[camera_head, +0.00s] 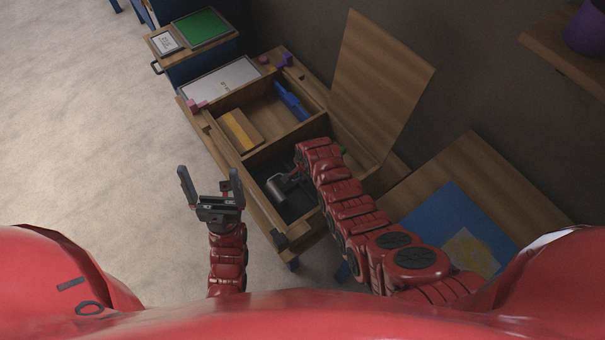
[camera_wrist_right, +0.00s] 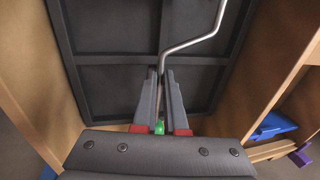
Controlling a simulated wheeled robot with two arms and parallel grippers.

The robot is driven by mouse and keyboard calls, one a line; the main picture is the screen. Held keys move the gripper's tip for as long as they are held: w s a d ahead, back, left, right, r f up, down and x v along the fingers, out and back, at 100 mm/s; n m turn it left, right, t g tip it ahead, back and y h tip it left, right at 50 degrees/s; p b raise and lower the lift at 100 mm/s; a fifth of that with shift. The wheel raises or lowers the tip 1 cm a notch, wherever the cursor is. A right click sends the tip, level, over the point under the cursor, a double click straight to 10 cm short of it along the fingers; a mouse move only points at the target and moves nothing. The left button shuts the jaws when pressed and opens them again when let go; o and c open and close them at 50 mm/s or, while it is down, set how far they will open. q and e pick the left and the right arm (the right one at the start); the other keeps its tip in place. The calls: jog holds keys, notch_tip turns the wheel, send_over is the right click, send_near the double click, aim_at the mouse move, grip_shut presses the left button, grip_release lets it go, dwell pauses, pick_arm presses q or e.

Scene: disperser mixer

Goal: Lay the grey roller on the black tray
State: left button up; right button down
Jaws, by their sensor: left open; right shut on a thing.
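The grey roller (camera_head: 280,187) is in the near compartment of the wooden workbench, over the black tray (camera_head: 296,209). Its bent metal rod (camera_wrist_right: 197,42) and green handle (camera_wrist_right: 159,128) show in the right wrist view. My right gripper (camera_wrist_right: 161,76) is shut on the roller, with the rod running between its fingers. The black tray (camera_wrist_right: 112,45), with raised ribs, fills the view beyond. Whether the roller touches the tray I cannot tell. My left gripper (camera_head: 210,182) is open and empty, left of the workbench. My right arm hides part of the compartment.
The neighbouring compartment holds a yellow-topped block (camera_head: 239,131) and a blue tool (camera_head: 291,101). A raised wooden lid (camera_head: 382,85) stands behind. A blue sheet (camera_head: 455,225) lies on a wooden surface at right. The floor at left is clear.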

jog(key=shift+b+x, duration=0.85)
jog(key=shift+x, duration=0.15)
dwell(0.4)
jog(key=c, duration=0.9)
grip_release()
jog(key=shift+s+d, duration=0.1)
jog(key=shift+v, duration=1.2)
jog(key=v, duration=1.5)
jog(key=shift+b, duration=0.3)
jog(key=shift+s+f, duration=0.15)
jog(key=shift+s, duration=0.05)
